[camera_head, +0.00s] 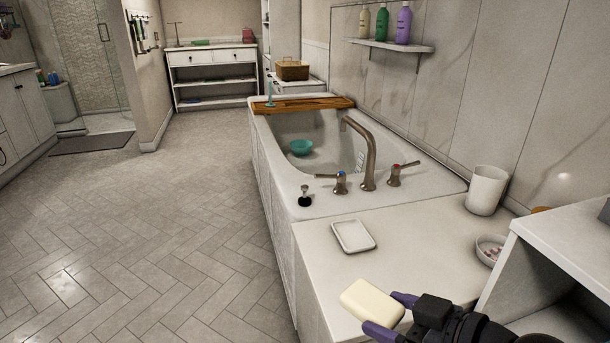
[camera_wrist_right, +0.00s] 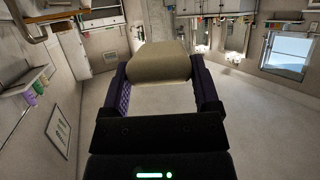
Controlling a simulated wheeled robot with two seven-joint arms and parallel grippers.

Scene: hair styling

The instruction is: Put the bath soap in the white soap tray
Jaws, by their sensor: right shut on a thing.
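The cream bath soap (camera_head: 371,302) is a rounded block held between the purple fingers of my right gripper (camera_head: 391,314). It is above the white counter in the lower right of the head view, nearer to me than the tray. In the right wrist view the soap (camera_wrist_right: 158,62) spans the gap between both fingertips (camera_wrist_right: 160,75). The white soap tray (camera_head: 353,235) is a shallow, empty rectangle on the counter beside the bathtub's near end, above and left of the soap in the head view. My left gripper is not in view.
A white cup (camera_head: 486,190) and a small bowl (camera_head: 490,250) are on the counter's right. A white shelf unit (camera_head: 560,245) rises at right. The counter around the tray is clear.

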